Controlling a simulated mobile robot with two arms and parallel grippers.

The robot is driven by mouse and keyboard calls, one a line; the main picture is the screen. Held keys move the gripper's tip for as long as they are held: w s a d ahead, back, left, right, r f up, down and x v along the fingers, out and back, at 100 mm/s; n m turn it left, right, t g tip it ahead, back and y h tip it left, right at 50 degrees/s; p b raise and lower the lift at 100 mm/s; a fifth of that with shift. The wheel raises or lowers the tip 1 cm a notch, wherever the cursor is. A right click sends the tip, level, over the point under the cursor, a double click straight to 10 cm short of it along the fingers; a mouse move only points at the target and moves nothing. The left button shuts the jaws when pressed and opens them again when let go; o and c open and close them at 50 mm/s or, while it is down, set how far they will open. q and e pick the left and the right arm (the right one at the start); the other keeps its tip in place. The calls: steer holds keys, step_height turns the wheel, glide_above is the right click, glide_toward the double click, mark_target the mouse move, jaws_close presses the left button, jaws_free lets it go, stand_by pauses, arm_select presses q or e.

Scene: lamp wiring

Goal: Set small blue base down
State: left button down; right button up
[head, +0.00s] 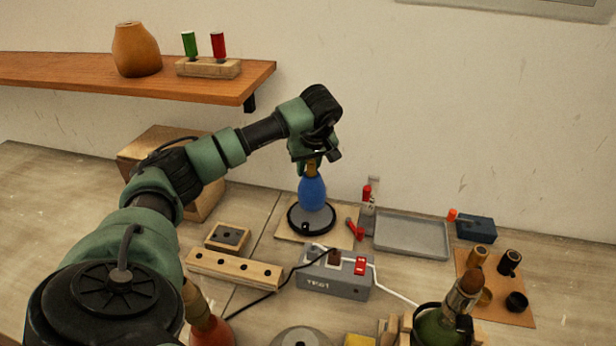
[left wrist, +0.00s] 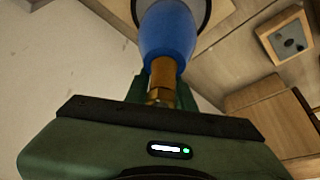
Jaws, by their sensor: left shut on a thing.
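The small blue base (head: 312,193) is upright, with a blue body, a round black foot (head: 298,226) and a copper-coloured neck. My left gripper (head: 313,166) points down from above and is shut on the neck. In the left wrist view the blue body (left wrist: 167,35) extends beyond the gripper (left wrist: 162,80), with the neck between the fingers. The foot is over a pale square board (head: 285,232) on the table. I cannot tell whether it touches the board. My right gripper is not in view.
A grey tray (head: 410,236) and red pliers-like tool (head: 353,229) lie to the right. A grey switch box (head: 334,278) with cables stands in front. A holed wooden block (head: 233,270) is front left, and a cardboard box (head: 205,200) behind it. A shelf (head: 205,82) hangs back left.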

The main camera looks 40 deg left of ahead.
mark_target(312, 162)
arm_select(q)
steer(key=shift+f, duration=0.45)
step_height(312, 162, down, 2)
steer(key=shift+f+p, duration=0.1)
steer(key=shift+p, duration=0.35)
steer(key=shift+f, duration=0.45)
steer(key=c, duration=1.2)
jaws_free()
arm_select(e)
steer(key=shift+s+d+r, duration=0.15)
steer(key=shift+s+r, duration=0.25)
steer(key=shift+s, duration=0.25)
arm_select(q)
steer(key=b+v, duration=0.3)
steer(key=v, duration=0.8)
steer(key=shift+s+d+r, duration=0.15)
steer(key=shift+d+r, duration=0.05)
steer(key=shift+r, duration=0.3)
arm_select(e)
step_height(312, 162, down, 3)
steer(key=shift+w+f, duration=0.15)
